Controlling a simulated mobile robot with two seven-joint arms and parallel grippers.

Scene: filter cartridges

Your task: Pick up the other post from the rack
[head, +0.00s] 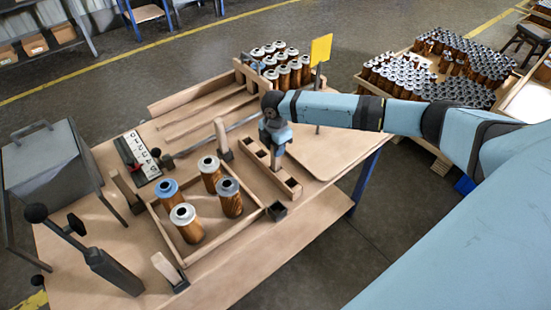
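A long wooden rack (291,184) with square openings lies on the workbench, right of centre. My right gripper (277,160) points down at the middle of this rack. Its fingertips are small and partly hidden, so I cannot tell if they are open or hold a post. No post clearly shows standing in the rack. Pale wooden posts stand in dark holders around the wooden tray, one at the back (221,136) and one at the front (164,266). A dark holder (277,211) at the tray's right corner has no post in it. My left gripper is not in view.
The tray (248,218) holds several cartridges with blue, white and grey caps. A grey box (45,165) and black levers (110,270) stand at the left. A yellow sign (321,49) and more cartridges (284,68) stand behind the rack. The bench's front right is clear.

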